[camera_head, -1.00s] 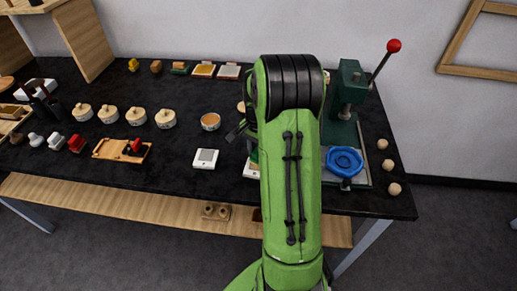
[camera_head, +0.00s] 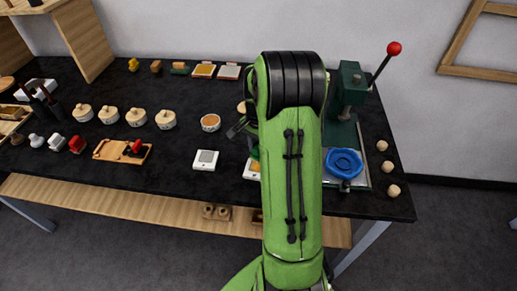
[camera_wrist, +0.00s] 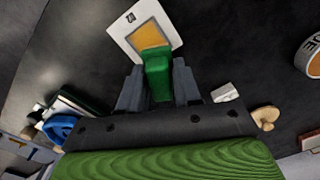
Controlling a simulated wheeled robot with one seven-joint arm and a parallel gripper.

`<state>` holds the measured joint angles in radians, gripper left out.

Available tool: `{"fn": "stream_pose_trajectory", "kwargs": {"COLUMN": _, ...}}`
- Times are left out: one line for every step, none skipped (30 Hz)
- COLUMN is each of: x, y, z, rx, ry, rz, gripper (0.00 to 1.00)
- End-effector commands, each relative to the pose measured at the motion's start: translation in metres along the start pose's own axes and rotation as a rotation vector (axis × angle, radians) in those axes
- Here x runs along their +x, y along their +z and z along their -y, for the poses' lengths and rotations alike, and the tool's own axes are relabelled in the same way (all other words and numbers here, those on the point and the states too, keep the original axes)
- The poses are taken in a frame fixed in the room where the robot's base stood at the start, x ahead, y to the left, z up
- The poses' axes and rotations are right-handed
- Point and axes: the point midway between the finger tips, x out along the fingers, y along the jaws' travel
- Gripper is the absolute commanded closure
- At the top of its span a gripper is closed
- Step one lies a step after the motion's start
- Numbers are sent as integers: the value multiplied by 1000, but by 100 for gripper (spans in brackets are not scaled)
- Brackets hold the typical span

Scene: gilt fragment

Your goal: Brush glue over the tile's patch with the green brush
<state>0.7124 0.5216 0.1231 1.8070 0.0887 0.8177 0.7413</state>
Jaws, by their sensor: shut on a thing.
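My gripper (camera_wrist: 158,86) is shut on the green brush (camera_wrist: 157,80) in the wrist view, with a grey finger on each side of it. The brush's far end overlaps the near edge of the amber patch (camera_wrist: 149,36) on the white tile (camera_wrist: 122,37). I cannot tell whether it touches the patch. In the head view my arm hides most of the gripper and brush, and only the left part of the tile (camera_head: 250,174) shows.
A round bowl with an orange-brown inside (camera_head: 210,122) and a white square device (camera_head: 205,160) stand left of the tile. A green press (camera_head: 350,90) with a blue round part (camera_head: 344,162) stands right of my arm. Several lidded pots (camera_head: 109,115) stand further left.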

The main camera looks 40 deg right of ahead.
Motion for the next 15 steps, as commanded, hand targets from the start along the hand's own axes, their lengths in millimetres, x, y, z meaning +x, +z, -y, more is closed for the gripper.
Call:
{"fn": "stream_pose_trajectory", "kwargs": {"x": -10, "y": 0, "z": 0, "rx": -2, "ry": -2, "rz": -2, "gripper": 100}}
{"fn": "stream_pose_trajectory", "kwargs": {"x": -13, "y": 0, "z": 0, "rx": -3, "ry": -1, "rz": -1, "gripper": 100}}
{"fn": "stream_pose_trajectory", "kwargs": {"x": -16, "y": 0, "z": 0, "rx": -3, "ry": -1, "rz": -1, "gripper": 100}}
{"fn": "stream_pose_trajectory", "kwargs": {"x": -19, "y": 0, "z": 0, "rx": -4, "ry": -1, "rz": -1, "gripper": 100}}
{"fn": "stream_pose_trajectory", "kwargs": {"x": -22, "y": 0, "z": 0, "rx": -4, "ry": -1, "rz": -1, "gripper": 100}}
{"fn": "stream_pose_trajectory", "kwargs": {"x": -25, "y": 0, "z": 0, "rx": -5, "ry": -1, "rz": -1, "gripper": 100}}
{"fn": "stream_pose_trajectory", "kwargs": {"x": -28, "y": 0, "z": 0, "rx": -6, "ry": -1, "rz": -1, "gripper": 100}}
{"fn": "stream_pose_trajectory", "kwargs": {"x": -31, "y": 0, "z": 0, "rx": -6, "ry": -1, "rz": -2, "gripper": 100}}
{"fn": "stream_pose_trajectory", "kwargs": {"x": -34, "y": -1, "z": 0, "rx": -7, "ry": -1, "rz": -2, "gripper": 100}}
{"fn": "stream_pose_trajectory", "kwargs": {"x": -37, "y": -1, "z": 0, "rx": -7, "ry": -1, "rz": -2, "gripper": 100}}
{"fn": "stream_pose_trajectory", "kwargs": {"x": -40, "y": -1, "z": 0, "rx": -8, "ry": -1, "rz": -2, "gripper": 100}}
{"fn": "stream_pose_trajectory", "kwargs": {"x": -43, "y": -1, "z": 0, "rx": -9, "ry": -2, "rz": -2, "gripper": 100}}
{"fn": "stream_pose_trajectory", "kwargs": {"x": -46, "y": -1, "z": 0, "rx": -9, "ry": -2, "rz": -2, "gripper": 100}}
{"fn": "stream_pose_trajectory", "kwargs": {"x": -49, "y": -1, "z": 0, "rx": -10, "ry": -2, "rz": -2, "gripper": 100}}
{"fn": "stream_pose_trajectory", "kwargs": {"x": -52, "y": -1, "z": 0, "rx": -11, "ry": -2, "rz": -2, "gripper": 100}}
